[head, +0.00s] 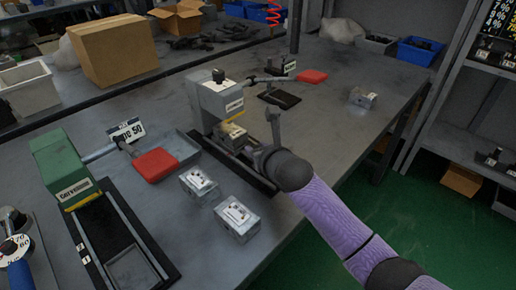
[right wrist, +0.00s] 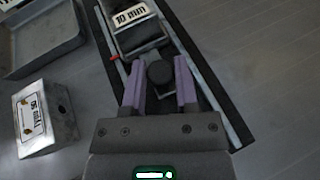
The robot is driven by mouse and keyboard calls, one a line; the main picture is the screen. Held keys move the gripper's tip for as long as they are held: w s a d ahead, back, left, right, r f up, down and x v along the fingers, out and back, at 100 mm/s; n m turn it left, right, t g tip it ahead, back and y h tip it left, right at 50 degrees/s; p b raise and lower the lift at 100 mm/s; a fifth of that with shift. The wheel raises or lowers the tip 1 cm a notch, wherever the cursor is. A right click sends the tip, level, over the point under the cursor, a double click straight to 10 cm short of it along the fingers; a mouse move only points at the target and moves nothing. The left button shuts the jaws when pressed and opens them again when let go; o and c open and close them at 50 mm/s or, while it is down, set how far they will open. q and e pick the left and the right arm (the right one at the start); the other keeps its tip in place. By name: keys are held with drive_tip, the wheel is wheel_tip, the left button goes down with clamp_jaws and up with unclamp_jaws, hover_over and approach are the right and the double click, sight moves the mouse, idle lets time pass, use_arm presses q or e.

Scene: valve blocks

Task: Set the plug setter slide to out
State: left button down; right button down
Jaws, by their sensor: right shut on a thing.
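A grey press (head: 218,100) with a black knob on top and a white label stands mid-table; I take it as the plug setter, but its label is too small to read. Its slide lies in a black-edged rail (head: 238,160) running toward me. A labelled valve block (head: 233,134) sits at the slide, under the press head, and also shows in the right wrist view (right wrist: 135,32). My right gripper (head: 258,153) is low at the rail's near end. In the right wrist view its purple fingers are shut on the slide's black round knob (right wrist: 159,73). My left gripper is not in view.
A green press (head: 62,165) with its own rail stands at the left. Two loose valve blocks (head: 198,184) (head: 237,218) lie left of my right arm. A grey tray and red-handled tool (head: 155,164) lie between the presses. Another block (head: 362,98) lies at the right; bare table surrounds it.

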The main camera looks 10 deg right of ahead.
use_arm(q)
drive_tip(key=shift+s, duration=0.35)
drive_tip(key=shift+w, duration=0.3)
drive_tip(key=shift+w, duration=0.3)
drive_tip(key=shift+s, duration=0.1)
